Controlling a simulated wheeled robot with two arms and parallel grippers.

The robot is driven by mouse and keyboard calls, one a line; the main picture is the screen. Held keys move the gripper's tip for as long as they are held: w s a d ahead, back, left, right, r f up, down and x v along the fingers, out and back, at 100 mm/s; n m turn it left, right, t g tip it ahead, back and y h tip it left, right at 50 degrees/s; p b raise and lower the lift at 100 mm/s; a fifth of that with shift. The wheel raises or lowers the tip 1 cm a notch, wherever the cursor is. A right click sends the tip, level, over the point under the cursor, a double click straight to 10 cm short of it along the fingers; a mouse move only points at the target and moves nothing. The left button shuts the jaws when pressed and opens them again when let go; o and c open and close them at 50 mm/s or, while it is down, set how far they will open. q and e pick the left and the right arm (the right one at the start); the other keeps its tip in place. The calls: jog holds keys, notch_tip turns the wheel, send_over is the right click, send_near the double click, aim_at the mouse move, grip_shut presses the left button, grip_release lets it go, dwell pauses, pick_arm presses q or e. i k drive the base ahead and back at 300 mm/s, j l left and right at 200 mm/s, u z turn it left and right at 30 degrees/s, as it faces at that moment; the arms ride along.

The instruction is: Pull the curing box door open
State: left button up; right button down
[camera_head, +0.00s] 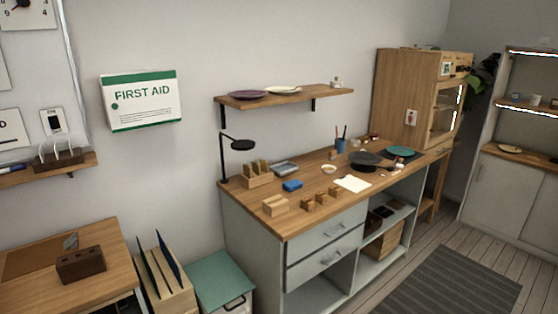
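The curing box (405,90) is a tall wooden cabinet at the far right end of the workbench, against the wall. Its door (446,108) is on the right-hand face, with a glass pane and a lit strip beside it. The door looks shut, but it is seen at a steep angle and is small. A small control panel (452,69) sits above the door. Neither of my grippers is in view.
A wooden workbench (290,222) with drawers and open shelves runs along the wall, with small tools on top. A striped rug (450,283) lies on the floor before it. A lit shelf cabinet (500,185) stands at the right. Lower left holds a desk (105,258).

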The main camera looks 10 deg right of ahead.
aim_at(427, 143)
jog(key=i+l+z, duration=0.1)
jog(key=z, duration=0.35)
jog(key=i+z, duration=0.35)
jog(key=z, duration=0.15)
jog(key=i+z, duration=0.2)
jog(key=z, duration=0.25)
jog(key=i+l+z, duration=0.25)
jog(key=i, duration=0.6)
jog(key=j, duration=0.15)
